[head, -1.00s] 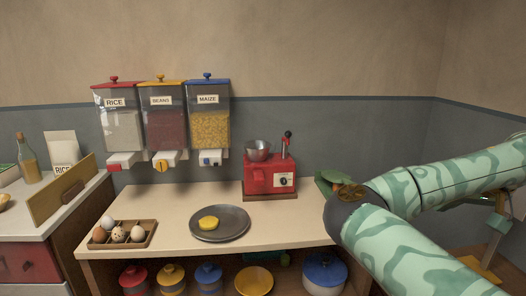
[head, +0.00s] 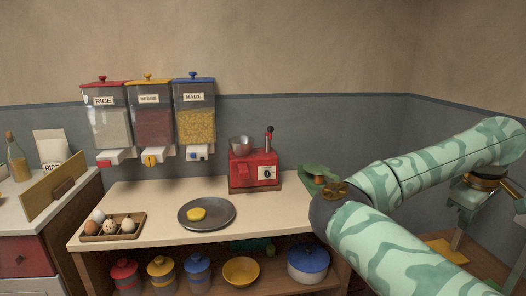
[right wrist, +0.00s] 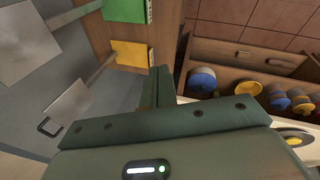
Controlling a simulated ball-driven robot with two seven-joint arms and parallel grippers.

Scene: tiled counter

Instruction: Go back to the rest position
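My right arm comes in from the right in the head view, its patterned elbow in front of the counter's right end. My right gripper (head: 462,228) hangs below the forearm at the right, small and partly hidden. In the right wrist view its two dark green fingers (right wrist: 157,87) lie side by side, shut, with nothing visible between them. The gripper is to the right of the counter (head: 290,207), away from the things on it. My left gripper is not in view.
The counter holds an egg tray (head: 139,231), a dark plate (head: 224,222) with a yellow piece (head: 197,214), and a red machine (head: 241,170). Pots stand below, including a blue-lidded one (head: 308,258).

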